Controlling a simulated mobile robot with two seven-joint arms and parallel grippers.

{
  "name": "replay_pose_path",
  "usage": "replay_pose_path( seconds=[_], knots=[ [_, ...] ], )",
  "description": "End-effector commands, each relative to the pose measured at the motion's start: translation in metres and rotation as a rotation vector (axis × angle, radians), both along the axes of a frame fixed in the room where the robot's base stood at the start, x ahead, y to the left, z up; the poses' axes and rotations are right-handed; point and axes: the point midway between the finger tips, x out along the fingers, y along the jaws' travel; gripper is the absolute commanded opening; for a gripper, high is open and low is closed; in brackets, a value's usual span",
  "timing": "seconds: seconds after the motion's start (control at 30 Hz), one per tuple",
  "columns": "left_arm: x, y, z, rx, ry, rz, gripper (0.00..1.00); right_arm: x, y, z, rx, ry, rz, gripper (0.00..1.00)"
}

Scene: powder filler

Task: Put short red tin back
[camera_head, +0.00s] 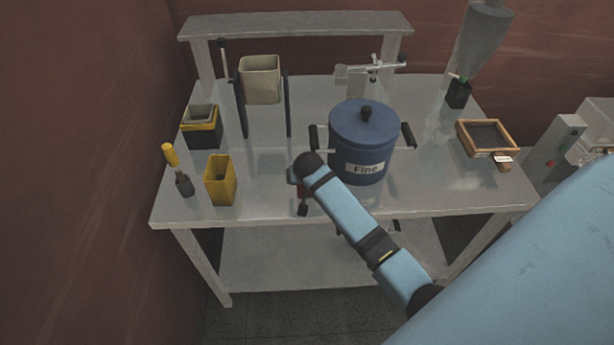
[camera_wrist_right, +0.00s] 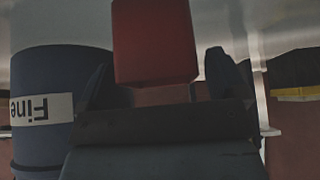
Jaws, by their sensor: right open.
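The short red tin (camera_wrist_right: 155,42) is large in the right wrist view, between and just beyond the fingers of my right gripper (camera_wrist_right: 157,85). The gripper is open, with one finger on each side of the tin. I cannot tell whether either finger touches it. In the head view my right gripper (camera_head: 302,196) is over the front middle of the table, left of the blue canister, and my arm hides nearly all of the tin. My left gripper is not in view.
The blue "Fine" canister (camera_head: 372,128) stands close beside my right gripper. The metal table (camera_head: 260,208) also holds a yellow tin (camera_head: 220,180), a nested yellow-and-black tin (camera_head: 203,127), a yellow-handled brush (camera_head: 170,155), a beige bin (camera_head: 260,80) on a stand and a wooden sieve (camera_head: 487,138).

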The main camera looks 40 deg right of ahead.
Motion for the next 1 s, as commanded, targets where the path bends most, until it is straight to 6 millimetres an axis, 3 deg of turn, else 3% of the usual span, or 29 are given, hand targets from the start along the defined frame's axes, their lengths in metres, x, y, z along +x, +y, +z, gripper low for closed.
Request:
replay_pose_path(
  seconds=[0.27,0.6,0.8,0.9,1.0],
  knots=[
    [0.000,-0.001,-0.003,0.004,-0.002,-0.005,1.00,-0.007,0.005,0.016,0.001,-0.002,0.000,0.91],
    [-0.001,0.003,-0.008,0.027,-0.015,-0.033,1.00,-0.040,0.026,0.076,0.001,-0.003,-0.001,0.91],
    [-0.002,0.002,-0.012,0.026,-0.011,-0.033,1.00,-0.052,0.033,0.098,0.001,-0.001,0.000,0.91],
    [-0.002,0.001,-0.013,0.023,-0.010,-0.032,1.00,-0.058,0.036,0.097,-0.004,-0.002,0.019,0.91],
    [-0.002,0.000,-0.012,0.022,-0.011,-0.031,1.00,-0.071,0.044,0.075,-0.024,-0.021,0.107,0.91]
  ],
)
